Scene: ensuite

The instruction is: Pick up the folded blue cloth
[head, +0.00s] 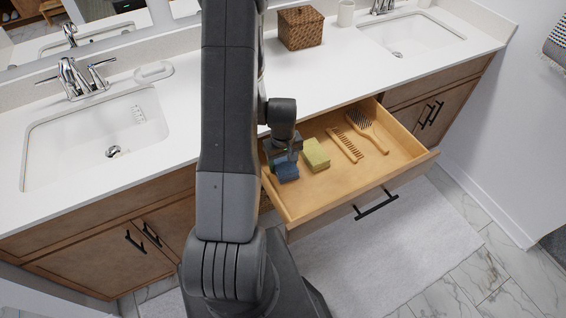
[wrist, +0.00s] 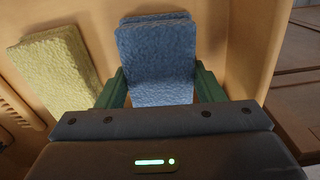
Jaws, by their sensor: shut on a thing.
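The folded blue cloth (wrist: 157,62) is between the two green fingers of my gripper (wrist: 160,88) in the wrist view. One finger touches each side of it, and the jaws are shut on it. In the head view the blue cloth (head: 286,171) shows below my gripper (head: 283,158), at the left end of the open drawer (head: 325,190). Whether the cloth rests on the drawer floor or is a little above it, I cannot tell. My arm hides part of the drawer's left side.
A folded yellow-green cloth (head: 316,154) lies just right of the blue one; it also shows in the wrist view (wrist: 55,75). A wooden comb (head: 345,145) and a hairbrush (head: 367,130) lie further right. Drawer walls surround them. The counter (head: 300,80) overhangs behind, with a woven box (head: 300,28).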

